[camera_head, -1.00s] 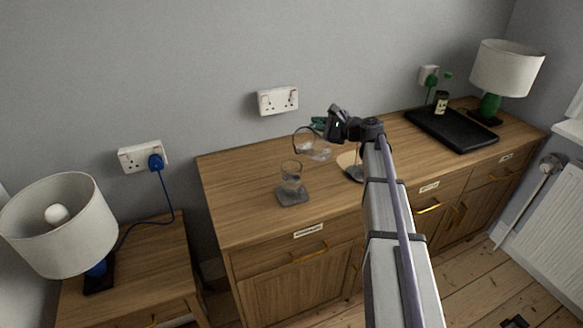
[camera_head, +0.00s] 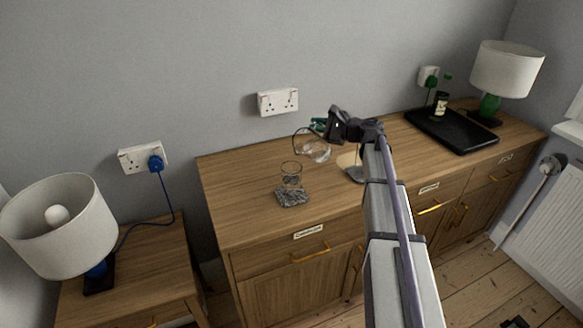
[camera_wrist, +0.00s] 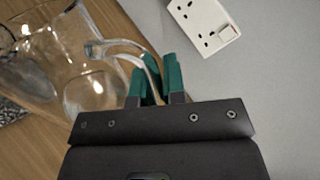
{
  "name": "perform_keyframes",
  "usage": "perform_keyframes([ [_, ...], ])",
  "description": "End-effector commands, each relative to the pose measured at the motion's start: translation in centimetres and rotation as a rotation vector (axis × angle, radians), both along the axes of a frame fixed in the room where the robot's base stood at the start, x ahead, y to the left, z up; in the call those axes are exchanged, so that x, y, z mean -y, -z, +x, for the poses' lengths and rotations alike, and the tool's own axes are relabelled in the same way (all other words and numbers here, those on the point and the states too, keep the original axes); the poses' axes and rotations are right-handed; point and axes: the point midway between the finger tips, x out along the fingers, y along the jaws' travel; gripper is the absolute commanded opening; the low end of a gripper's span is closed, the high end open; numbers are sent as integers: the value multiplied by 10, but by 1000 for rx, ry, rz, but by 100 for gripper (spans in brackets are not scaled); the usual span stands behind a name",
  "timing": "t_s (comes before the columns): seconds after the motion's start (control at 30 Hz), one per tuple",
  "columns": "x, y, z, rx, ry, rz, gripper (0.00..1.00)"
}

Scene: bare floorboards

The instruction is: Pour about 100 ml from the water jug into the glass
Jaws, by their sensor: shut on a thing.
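The clear glass jug (camera_head: 316,150) is held above the sideboard, tilted with its mouth toward the left, and it shows large in the wrist view (camera_wrist: 88,85). My gripper (camera_head: 320,125) has green fingers, and in the wrist view (camera_wrist: 156,80) they are shut on the jug's handle. The drinking glass (camera_head: 291,174) stands upright on a grey speckled coaster (camera_head: 292,198), left of and below the jug. The jug's mouth is near the glass. No stream is clear to see, and the water level in the glass is too small to tell.
A round pale mat (camera_head: 350,162) lies beneath my arm. A double wall socket (camera_head: 278,101) is behind.

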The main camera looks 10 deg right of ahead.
Motion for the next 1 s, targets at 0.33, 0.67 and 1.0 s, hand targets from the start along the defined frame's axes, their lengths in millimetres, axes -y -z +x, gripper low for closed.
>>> perform_keyframes([
  [0.33, 0, 0, 0, 0, 0, 2, 0],
  [0.67, 7, 28, 7, -89, 1, 111, 0],
  [1.0, 39, 9, 32, -392, 0, 487, 0],
])
